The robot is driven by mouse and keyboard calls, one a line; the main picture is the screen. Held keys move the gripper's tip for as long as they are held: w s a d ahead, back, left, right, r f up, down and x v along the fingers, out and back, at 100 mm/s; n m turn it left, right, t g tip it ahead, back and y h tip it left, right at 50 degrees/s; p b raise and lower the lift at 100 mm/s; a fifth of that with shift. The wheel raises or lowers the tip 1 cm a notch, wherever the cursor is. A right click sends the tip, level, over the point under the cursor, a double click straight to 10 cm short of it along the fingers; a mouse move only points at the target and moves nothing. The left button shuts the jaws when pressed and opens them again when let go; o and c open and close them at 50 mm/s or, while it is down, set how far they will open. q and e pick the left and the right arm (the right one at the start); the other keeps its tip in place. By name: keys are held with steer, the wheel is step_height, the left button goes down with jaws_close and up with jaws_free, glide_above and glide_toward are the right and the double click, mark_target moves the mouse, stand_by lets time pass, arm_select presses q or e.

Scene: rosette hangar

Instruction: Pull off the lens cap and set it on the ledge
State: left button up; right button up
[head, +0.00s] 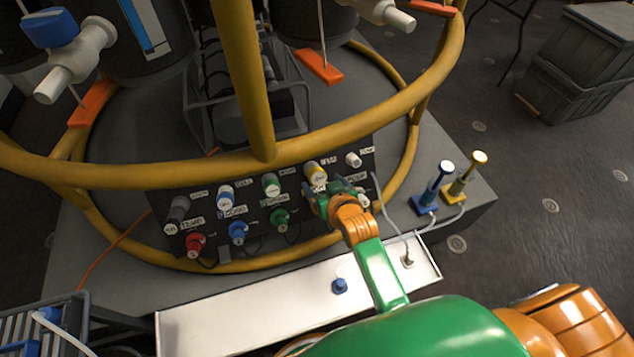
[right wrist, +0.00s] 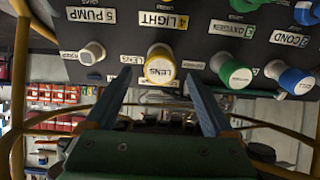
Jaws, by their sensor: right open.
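The lens cap (right wrist: 160,66) is a yellow cylinder with a pale end marked LENS. It sits on the dark panel, and in the head view it is the yellow cap (head: 315,170) in the upper row. My right gripper (right wrist: 157,78) is open, with its blue-grey fingertips to either side of the cap in the picture; I cannot tell if they touch it. In the head view the right gripper (head: 319,194) is at the panel, just below the cap. The white ledge (head: 240,318) runs in front of the panel. My left gripper is not in view.
Neighbouring caps are green (right wrist: 233,73) and white (right wrist: 92,53). A blue piece (head: 339,286) and a small grey piece (head: 407,261) stand on the ledge. Blue (head: 430,195) and yellow (head: 461,182) posts stand to the right. A yellow tube frame (head: 250,90) surrounds the panel. The ledge's left part is clear.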

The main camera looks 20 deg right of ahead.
mark_target(319, 178)
steer(key=shift+b+x, duration=0.85)
steer(key=shift+x, duration=0.95)
arm_select(q)
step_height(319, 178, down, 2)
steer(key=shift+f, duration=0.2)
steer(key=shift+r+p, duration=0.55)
steer(key=shift+p, duration=0.05)
arm_select(e)
jaws_close()
steer(key=shift+s+r+p, duration=0.25)
steer(key=shift+s+p, duration=0.05)
steer(key=shift+p, duration=0.25)
steer(key=shift+s+r+p, duration=0.3)
steer(key=shift+s+p, duration=0.05)
steer(key=shift+s, duration=0.05)
arm_select(q)
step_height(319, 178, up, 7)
steer(key=p, duration=0.4)
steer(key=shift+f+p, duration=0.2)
steer(key=shift+p, duration=0.15)
arm_select(e)
steer(key=shift+v, duration=2.15)
steer(key=shift+f, duration=0.1)
